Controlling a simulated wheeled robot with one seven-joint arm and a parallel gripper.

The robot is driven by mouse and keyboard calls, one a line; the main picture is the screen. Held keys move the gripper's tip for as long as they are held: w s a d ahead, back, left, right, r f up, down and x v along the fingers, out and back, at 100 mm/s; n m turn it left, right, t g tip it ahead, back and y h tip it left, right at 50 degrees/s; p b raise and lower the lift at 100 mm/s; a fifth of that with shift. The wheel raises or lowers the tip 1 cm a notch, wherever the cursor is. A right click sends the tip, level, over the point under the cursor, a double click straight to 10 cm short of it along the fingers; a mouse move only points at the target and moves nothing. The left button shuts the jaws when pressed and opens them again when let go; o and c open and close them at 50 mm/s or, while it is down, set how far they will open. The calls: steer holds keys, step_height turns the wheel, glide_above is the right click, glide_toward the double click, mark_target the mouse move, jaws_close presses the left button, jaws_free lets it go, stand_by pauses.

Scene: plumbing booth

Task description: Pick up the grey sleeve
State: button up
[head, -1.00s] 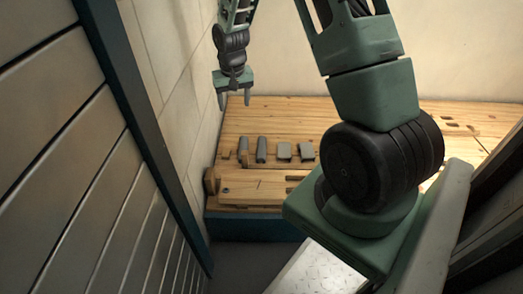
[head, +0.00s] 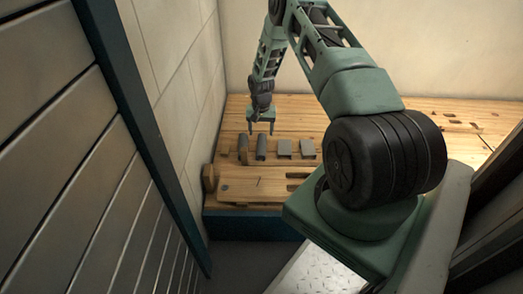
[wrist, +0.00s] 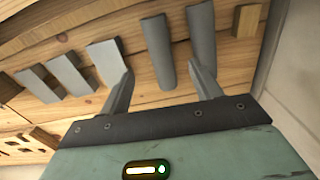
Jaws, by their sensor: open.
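Two long grey rounded pieces lie side by side on the wooden bench. The grey sleeve looks to be one of them; I cannot tell which. One (head: 261,148) lies just below my gripper (head: 260,132); the other (head: 243,150) is to its left. In the wrist view, one rounded piece (wrist: 158,52) shows between my open fingers (wrist: 161,62), and the other (wrist: 202,38) lies beyond the right finger, partly hidden by it. My gripper is open and empty, pointing down above the bench, apart from the pieces.
Flatter grey pieces (head: 284,149) (head: 307,150) lie to the right on the bench (head: 235,108). A small wooden block (wrist: 247,21) lies at the right in the wrist view. A tiled wall (head: 178,75) stands close on the left. A slotted wooden board (head: 245,186) lies in front.

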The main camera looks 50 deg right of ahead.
steer(key=b, duration=0.1)
glide_above(261, 147)
steer(key=f, duration=0.4)
steer(key=shift+w+d+f, duration=0.1)
steer(key=shift+w+d, duration=0.1)
step_height(261, 147, down, 5)
steer(key=b, duration=0.3)
steer(key=shift+s+a+f, duration=0.1)
steer(key=shift+s+f, duration=0.05)
steer(key=c, duration=0.8)
